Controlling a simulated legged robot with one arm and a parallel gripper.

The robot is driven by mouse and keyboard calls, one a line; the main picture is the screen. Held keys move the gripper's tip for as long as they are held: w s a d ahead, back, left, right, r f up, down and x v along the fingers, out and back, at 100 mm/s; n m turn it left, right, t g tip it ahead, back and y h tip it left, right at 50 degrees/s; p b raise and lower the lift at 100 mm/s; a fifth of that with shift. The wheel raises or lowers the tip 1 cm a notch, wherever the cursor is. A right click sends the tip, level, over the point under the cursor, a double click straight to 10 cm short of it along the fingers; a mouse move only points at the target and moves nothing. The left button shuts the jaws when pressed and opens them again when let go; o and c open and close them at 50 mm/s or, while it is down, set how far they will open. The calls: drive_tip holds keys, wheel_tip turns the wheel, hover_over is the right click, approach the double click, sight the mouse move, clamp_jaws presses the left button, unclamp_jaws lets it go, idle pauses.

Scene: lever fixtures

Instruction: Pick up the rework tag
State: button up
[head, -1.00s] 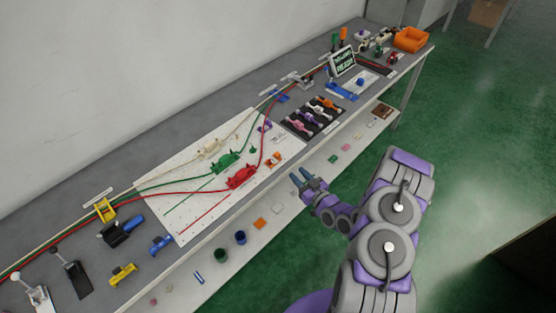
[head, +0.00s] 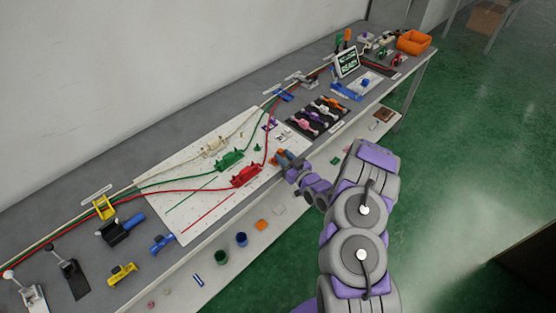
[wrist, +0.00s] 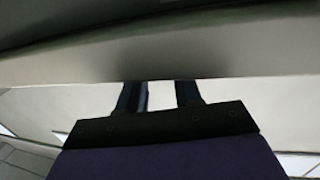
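No tag with readable lettering shows, so I cannot tell for sure which item is the rework tag. A small orange piece (head: 281,153) lies at the right edge of the white board (head: 190,225), right at my fingertips and partly hidden by them. My gripper (head: 285,161) is at the bench's front edge beside this piece. In the wrist view my gripper (wrist: 160,95) shows two dark fingers apart with a clear gap and nothing between them. The wrist view faces a pale edge or underside, and no tag shows there.
Red (head: 245,175), green (head: 230,160) and cream (head: 214,147) clamp-like fixtures with cables stand on the board. A black tray (head: 318,117) of coloured levers lies just beyond my gripper. Green floor is clear at right.

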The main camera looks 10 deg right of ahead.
drive_tip(key=shift+w+a+f, duration=0.1)
drive_tip(key=shift+w+a, duration=0.15)
drive_tip(key=shift+w, duration=0.35)
drive_tip(key=shift+w+d, duration=0.1)
drive_tip(key=shift+w, duration=0.2)
drive_tip(key=shift+w+d+b, duration=0.3)
drive_tip(key=shift+d, duration=0.1)
drive_tip(key=shift+a, duration=0.25)
drive_tip(key=shift+w+a, duration=0.1)
drive_tip(key=shift+a, duration=0.1)
drive_tip(key=c, duration=0.3)
drive_tip(key=shift+d, duration=0.1)
drive_tip(key=c, duration=0.3)
drive_tip(key=shift+d, duration=0.2)
clamp_jaws()
